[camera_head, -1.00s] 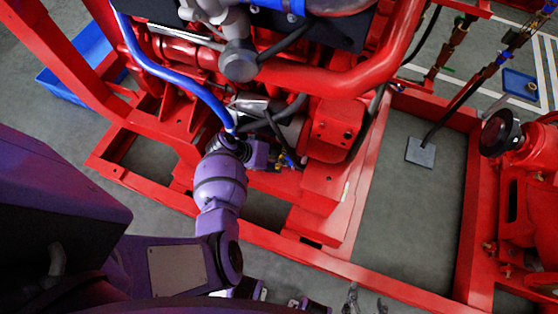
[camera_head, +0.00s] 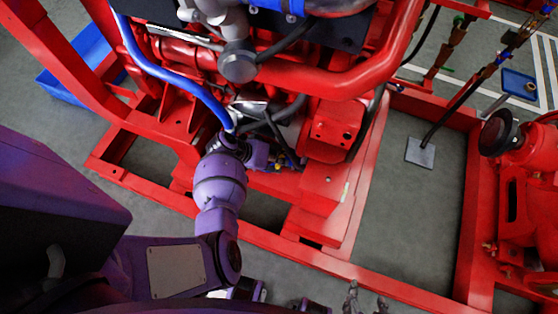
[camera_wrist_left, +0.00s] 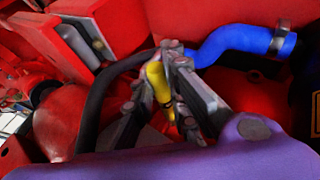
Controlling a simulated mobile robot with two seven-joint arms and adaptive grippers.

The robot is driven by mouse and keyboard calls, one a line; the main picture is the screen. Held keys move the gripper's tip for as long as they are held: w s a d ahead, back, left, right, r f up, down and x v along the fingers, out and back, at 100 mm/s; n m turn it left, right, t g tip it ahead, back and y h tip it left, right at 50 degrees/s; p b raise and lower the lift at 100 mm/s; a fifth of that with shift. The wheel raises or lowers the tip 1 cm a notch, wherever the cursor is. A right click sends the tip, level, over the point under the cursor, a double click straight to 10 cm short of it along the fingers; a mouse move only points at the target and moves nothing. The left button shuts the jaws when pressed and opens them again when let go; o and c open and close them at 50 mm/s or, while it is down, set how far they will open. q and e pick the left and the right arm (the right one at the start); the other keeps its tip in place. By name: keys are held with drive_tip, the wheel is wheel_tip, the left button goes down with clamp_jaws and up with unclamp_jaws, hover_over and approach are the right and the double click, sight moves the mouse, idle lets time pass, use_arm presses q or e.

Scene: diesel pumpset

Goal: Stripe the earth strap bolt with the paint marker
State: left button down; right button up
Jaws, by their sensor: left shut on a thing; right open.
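My left gripper (camera_wrist_left: 168,75) is shut on the yellow paint marker (camera_wrist_left: 158,84), seen in the left wrist view between the two grey fingers. The marker's lower part shows as a dark band and a yellow stretch. In the head view, my left gripper (camera_head: 282,160) is small and partly hidden beside the red engine base. My right gripper (camera_head: 366,298) is at the bottom edge of the head view, empty and open, with only its grey fingertips showing. I cannot pick out the earth strap bolt in either view, nor tell whether the marker tip touches anything.
A blue hose (camera_head: 172,73) runs down the engine near my left wrist; it also shows in the wrist view (camera_wrist_left: 235,43). A black hose (camera_wrist_left: 95,100) passes close beside the left fingers. Red frame rails (camera_head: 340,263) surround the engine. Bare floor (camera_head: 405,215) lies to the right.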

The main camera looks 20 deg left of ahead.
use_arm(q)
drive_tip(key=shift+r, duration=0.25)
use_arm(e)
drive_tip(key=shift+s+r, duration=0.15)
drive_tip(key=shift+s, duration=0.1)
use_arm(q)
drive_tip(key=shift+f, duration=0.1)
use_arm(e)
drive_tip(key=shift+d, duration=0.1)
use_arm(q)
drive_tip(key=shift+s+p, duration=0.15)
drive_tip(key=shift+p, duration=0.15)
use_arm(e)
drive_tip(key=shift+w+r, duration=0.2)
drive_tip(key=shift+w, duration=0.3)
use_arm(q)
drive_tip(key=shift+s, duration=0.1)
drive_tip(key=s+p, duration=0.2)
drive_tip(key=s, duration=0.3)
drive_tip(key=shift+a, duration=0.1)
use_arm(e)
drive_tip(key=shift+w+r, duration=0.2)
drive_tip(key=shift+r, duration=0.45)
drive_tip(key=shift+w+r, duration=0.15)
drive_tip(key=shift+r, duration=0.45)
drive_tip(key=shift+w, duration=0.2)
